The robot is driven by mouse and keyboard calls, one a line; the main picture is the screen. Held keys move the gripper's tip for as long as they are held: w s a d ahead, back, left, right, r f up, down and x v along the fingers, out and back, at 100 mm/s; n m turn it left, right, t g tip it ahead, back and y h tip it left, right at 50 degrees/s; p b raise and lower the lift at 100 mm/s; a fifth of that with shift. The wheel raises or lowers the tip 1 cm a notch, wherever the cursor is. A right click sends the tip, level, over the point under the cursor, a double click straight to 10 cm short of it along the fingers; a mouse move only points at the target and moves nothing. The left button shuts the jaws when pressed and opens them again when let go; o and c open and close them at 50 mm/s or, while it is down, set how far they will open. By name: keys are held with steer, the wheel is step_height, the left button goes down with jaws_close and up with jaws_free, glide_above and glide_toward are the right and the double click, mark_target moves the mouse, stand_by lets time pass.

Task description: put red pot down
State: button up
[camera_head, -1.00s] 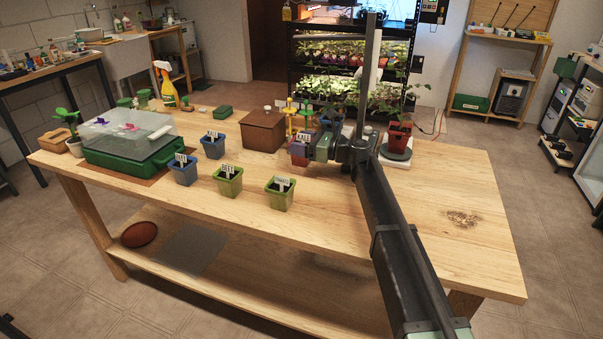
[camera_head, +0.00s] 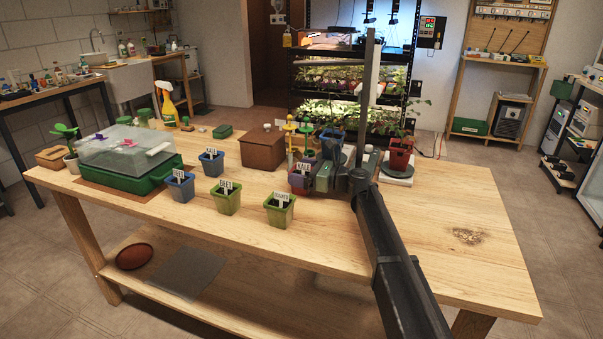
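A dark red pot (camera_head: 299,184) with a white label (camera_head: 303,168) stands out at the front of my gripper (camera_head: 311,178), right of the front green pot (camera_head: 279,213). My gripper appears shut on this pot; its fingers partly cover the pot's right side. The pot is upright and low over the wooden table (camera_head: 440,210). I cannot tell whether its base touches the wood. A second red pot (camera_head: 400,160) with a tall seedling stands on a round dark plate at the right, apart from my gripper.
A blue pot (camera_head: 332,146) stands just behind my gripper. A brown box (camera_head: 262,150) and yellow stakes (camera_head: 290,145) are to its left. Blue pots (camera_head: 180,188) and another green pot (camera_head: 226,200) stand further left. The table's right front is clear.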

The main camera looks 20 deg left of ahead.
steer(key=shift+r, duration=0.15)
steer(key=d, duration=1.2)
